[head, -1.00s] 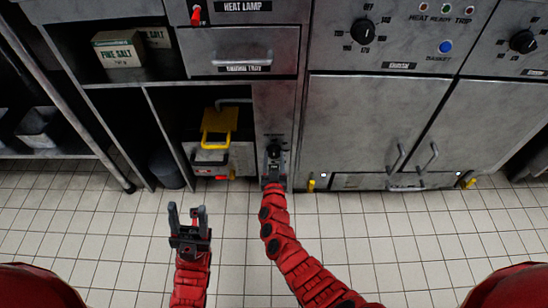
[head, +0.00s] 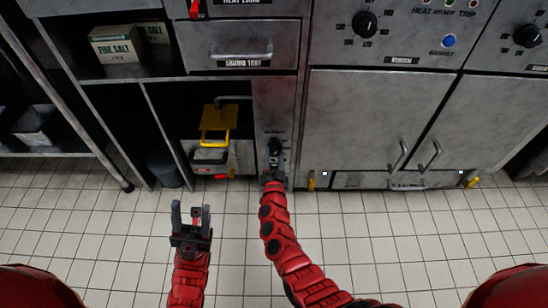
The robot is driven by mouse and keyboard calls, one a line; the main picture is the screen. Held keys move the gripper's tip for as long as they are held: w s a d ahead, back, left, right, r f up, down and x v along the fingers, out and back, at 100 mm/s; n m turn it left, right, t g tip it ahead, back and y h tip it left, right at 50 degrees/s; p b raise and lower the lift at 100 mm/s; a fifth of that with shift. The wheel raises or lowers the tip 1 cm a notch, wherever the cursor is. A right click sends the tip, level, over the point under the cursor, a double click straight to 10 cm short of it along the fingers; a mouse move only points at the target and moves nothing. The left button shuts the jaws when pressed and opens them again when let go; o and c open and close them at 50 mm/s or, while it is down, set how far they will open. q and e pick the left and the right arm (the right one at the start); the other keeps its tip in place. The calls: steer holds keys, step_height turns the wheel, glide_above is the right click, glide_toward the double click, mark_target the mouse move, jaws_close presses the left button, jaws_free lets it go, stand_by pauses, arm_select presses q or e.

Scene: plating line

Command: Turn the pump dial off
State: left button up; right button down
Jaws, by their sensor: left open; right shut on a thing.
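The pump dial (head: 275,146) is a small black knob low on the narrow grey panel between the open shelf bay and the double-door cabinet. My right gripper (head: 273,163) is at this dial, shut on it; its fingers and the dial's lower part overlap, so the dial's exact pointing is hard to read. The label above the dial is too small to read. My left gripper (head: 190,218) is open and empty, held over the tiled floor to the left, fingers pointing up in the picture.
Fine salt boxes (head: 115,43) sit on the shelf above. Yellow valve handles (head: 311,181) lie low on the right. The tiled floor is clear.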

steer(key=shift+w+d+m+b, duration=0.1)
steer(key=shift+m+b, duration=0.4)
steer(key=shift+m, duration=0.6)
steer(key=shift+r+m+b, duration=0.2)
steer(key=shift+m+b, duration=0.15)
steer(key=shift+m, duration=0.35)
steer(key=shift+r, duration=0.1)
